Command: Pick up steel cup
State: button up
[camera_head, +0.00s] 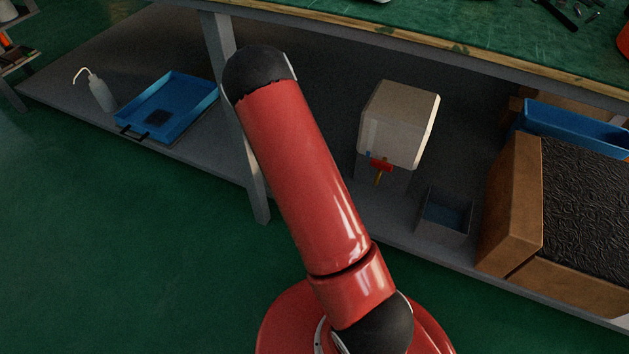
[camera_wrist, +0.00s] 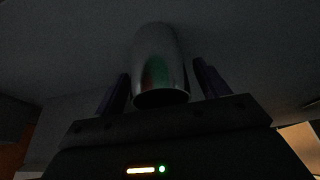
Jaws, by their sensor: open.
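The steel cup (camera_wrist: 158,62) shows in the wrist view as a shiny cylinder against a dark grey surface. Its dark round end faces my gripper body. My gripper (camera_wrist: 160,92) is open, with one finger on each side of the cup. A gap shows between the cup and the right finger, and the left finger is close to the cup's side. I cannot tell whether either touches. In the head view my red arm crosses the middle, and neither the cup nor my gripper can be seen there.
In the head view, a low shelf under the green bench holds a blue tray (camera_head: 192,112), a wash bottle (camera_head: 101,93), a white tapped container (camera_head: 398,122), a small grey bin (camera_head: 444,216) and a cardboard box (camera_head: 511,204) of dark pieces. A table leg (camera_head: 254,190) stands beside my arm.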

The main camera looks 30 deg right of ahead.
jog(key=shift+f, duration=0.15)
jog(key=shift+c, duration=0.3)
jog(key=c, duration=1.1)
jog(key=shift+o, duration=0.2)
jog(key=shift+w, duration=0.1)
